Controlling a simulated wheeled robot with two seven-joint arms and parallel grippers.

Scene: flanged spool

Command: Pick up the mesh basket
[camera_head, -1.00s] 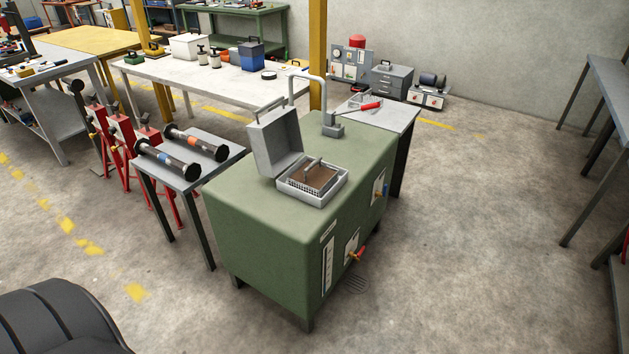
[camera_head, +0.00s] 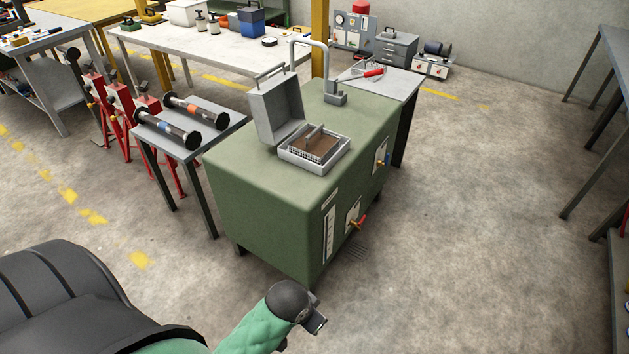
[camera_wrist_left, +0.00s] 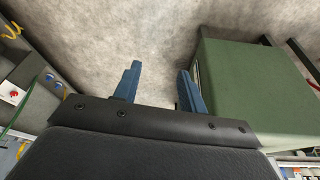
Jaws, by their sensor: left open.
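The mesh basket (camera_head: 300,155) is a small light basket with an upright handle, sitting inside the grey open-lidded box on top of the green cabinet. A brown surface shows inside it. The box's walls hide the lower part of the basket. My left arm comes in low at the bottom of the head view, in front of the cabinet and well away from the basket. In the left wrist view my left gripper (camera_wrist_left: 158,82) has its two blue fingers apart, with only bare floor between them. My right gripper is in neither view.
The green cabinet (camera_head: 240,180) carries the box, whose lid (camera_head: 277,108) stands raised on the left, and a grey bent pipe (camera_head: 322,55) behind it. A side table (camera_head: 215,135) with two dark cylinders stands left. Floor (camera_head: 480,230) to the right is clear.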

